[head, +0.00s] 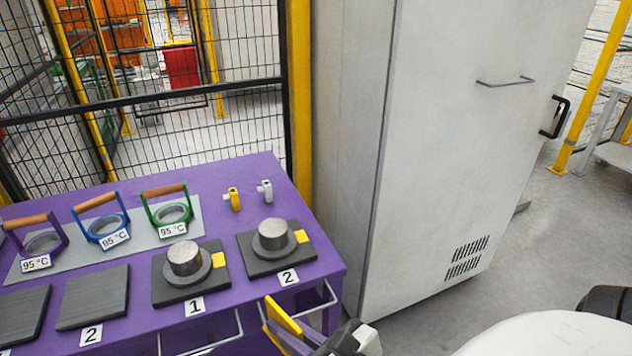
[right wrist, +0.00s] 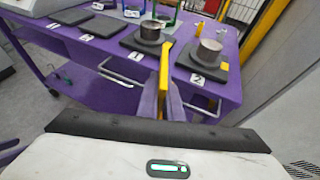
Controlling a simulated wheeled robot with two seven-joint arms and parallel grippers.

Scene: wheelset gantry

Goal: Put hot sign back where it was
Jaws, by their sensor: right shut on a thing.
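My right gripper (head: 290,335) is at the bottom of the head view, in front of the purple table's near right edge. It is shut on a flat yellow sign (head: 283,318), taken to be the hot sign; no lettering on it can be read. In the right wrist view the sign (right wrist: 165,68) shows edge-on, standing up between the two fingers (right wrist: 168,102).
The purple table (head: 240,190) holds two dark pads with metal cylinders (head: 184,258) (head: 273,234), each with a yellow patch, plus empty dark pads (head: 93,296). A grey cabinet (head: 440,150) stands right of the table.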

